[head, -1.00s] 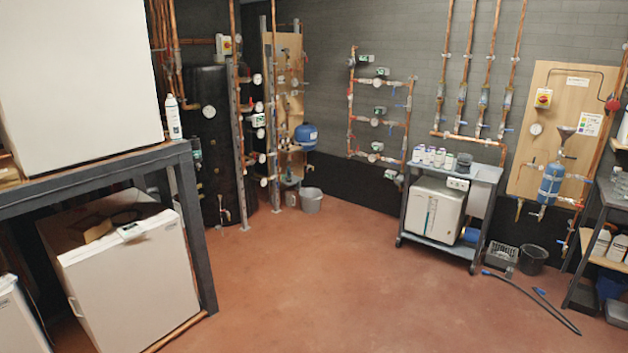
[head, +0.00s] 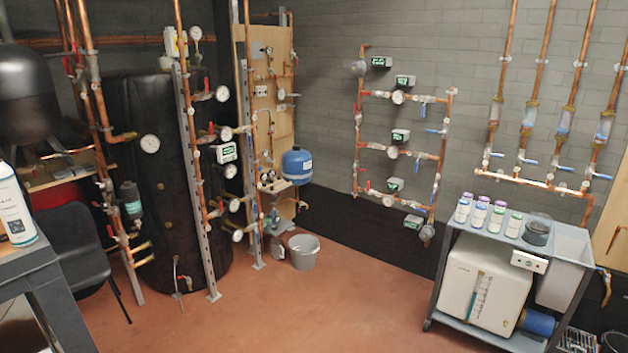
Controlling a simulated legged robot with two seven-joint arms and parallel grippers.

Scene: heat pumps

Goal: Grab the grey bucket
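The grey bucket (head: 303,252) stands upright on the red floor in the head view, a little below the middle of the picture. It is near the dark wall base, just right of the wooden pipe board (head: 268,120). It looks empty, and its whole front is unobstructed. Neither of my grippers shows in the head view, so I cannot see whether they are open or shut.
Red floor (head: 270,315) lies clear in front of the bucket. A metal trolley (head: 492,335) with a white unit stands at the right. A dark table (head: 40,270) and a black chair (head: 85,250) are at the left. A black tank (head: 160,190) with pipes stands left of the bucket.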

